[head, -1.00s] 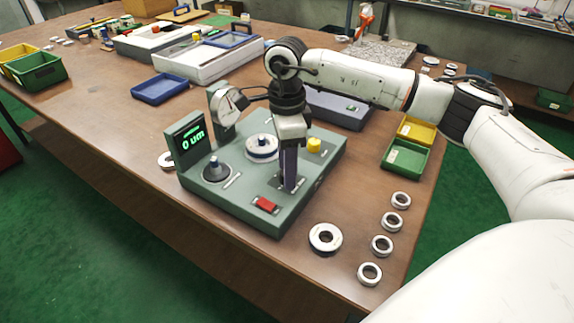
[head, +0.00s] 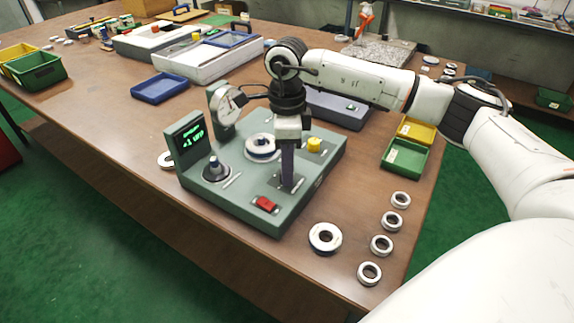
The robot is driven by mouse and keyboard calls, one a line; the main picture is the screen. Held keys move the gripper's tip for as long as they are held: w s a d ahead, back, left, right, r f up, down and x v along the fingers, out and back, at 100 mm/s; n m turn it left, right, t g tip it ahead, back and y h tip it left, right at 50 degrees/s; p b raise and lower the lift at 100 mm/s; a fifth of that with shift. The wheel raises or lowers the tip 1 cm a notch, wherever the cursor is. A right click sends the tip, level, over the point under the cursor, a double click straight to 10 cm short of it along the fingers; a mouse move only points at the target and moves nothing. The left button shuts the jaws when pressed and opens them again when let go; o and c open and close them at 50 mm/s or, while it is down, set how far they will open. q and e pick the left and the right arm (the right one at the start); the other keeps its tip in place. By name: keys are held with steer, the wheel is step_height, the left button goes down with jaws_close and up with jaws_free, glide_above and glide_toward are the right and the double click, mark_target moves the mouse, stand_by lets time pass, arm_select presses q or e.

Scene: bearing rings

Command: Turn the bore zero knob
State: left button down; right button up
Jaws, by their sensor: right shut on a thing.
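The grey-green gauge station (head: 235,205) stands near the table's front edge. My right gripper (head: 288,182) points straight down onto its right part, next to the red switch (head: 265,203). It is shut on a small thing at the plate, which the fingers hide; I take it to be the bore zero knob. The display (head: 190,139) shows green text that looks like "+1" with a unit. A round dial gauge (head: 227,105) stands behind it. A ring sits on the middle post (head: 262,147), and a dark cone post (head: 216,170) stands at left. My left gripper is out of view.
A yellow knob (head: 314,145) is close to the right of my gripper. Several loose rings (head: 325,238) lie at the table's right front. A green bin (head: 405,155) and a yellow bin (head: 417,130) stand beyond them. A blue tray (head: 160,88) lies behind left.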

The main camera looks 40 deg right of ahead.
steer(key=m, duration=0.6)
stand_by(0.6)
steer(key=o, duration=1)
steer(key=shift+o, duration=0.2)
step_height(320, 180, up, 10)
steer(key=shift+d+r, duration=0.15)
steer(key=shift+r, duration=0.1)
